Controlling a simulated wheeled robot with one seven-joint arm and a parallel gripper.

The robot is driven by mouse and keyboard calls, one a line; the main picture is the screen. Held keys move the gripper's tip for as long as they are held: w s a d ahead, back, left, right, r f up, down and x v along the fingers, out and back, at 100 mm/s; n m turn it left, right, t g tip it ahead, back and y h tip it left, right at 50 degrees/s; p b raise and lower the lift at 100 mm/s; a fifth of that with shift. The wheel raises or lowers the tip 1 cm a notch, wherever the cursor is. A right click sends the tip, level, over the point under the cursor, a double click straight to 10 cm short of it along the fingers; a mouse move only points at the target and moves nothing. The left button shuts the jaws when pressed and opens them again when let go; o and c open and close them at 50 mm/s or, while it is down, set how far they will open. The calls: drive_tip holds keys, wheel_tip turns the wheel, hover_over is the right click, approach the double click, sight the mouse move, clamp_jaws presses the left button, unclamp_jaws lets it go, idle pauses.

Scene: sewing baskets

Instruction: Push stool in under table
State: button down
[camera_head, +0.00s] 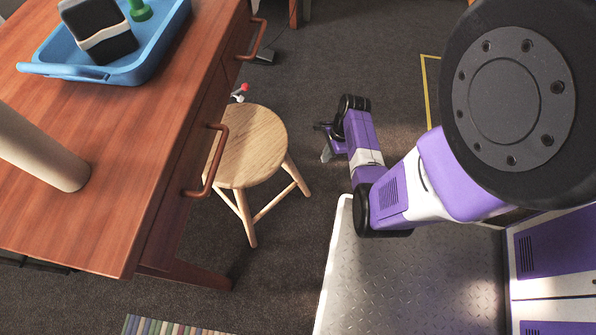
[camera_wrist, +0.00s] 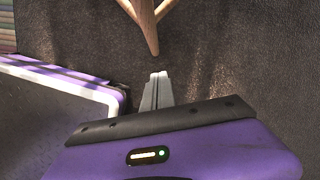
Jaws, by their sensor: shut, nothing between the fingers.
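The round wooden stool (camera_head: 251,147) stands upright on the carpet beside the wooden table (camera_head: 150,110) at the left. Part of its seat is hidden behind the table's drawer front and handle, so its left side lies beneath the table edge. My gripper (camera_head: 326,154) is low, to the right of the stool and apart from it. In the wrist view my gripper (camera_wrist: 159,77) is shut and empty, its fingertips pointing toward a stool leg (camera_wrist: 150,35). A gap of bare carpet shows between fingertips and leg.
A blue tray (camera_head: 60,71) and a pale cylinder (camera_head: 40,148) are on the tabletop. A striped rug (camera_head: 165,327) lies at the front.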

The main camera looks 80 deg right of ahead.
drive_tip(key=w+a+f+b, duration=0.3)
drive_tip(key=w+f+b, duration=0.2)
drive_tip(key=f, duration=0.4)
drive_tip(key=shift+w+a+f+n+b, duration=0.2)
drive_tip(key=shift+a+f+n+b, duration=0.15)
drive_tip(key=shift+b, duration=0.5)
drive_tip(key=shift+w+a, duration=0.1)
drive_tip(key=shift+a, duration=0.05)
drive_tip(key=w+a+p, duration=0.4)
drive_tip(key=w+a, duration=0.4)
drive_tip(key=w, duration=0.6)
drive_tip(key=shift+a, duration=0.2)
drive_tip(key=shift+s, duration=0.1)
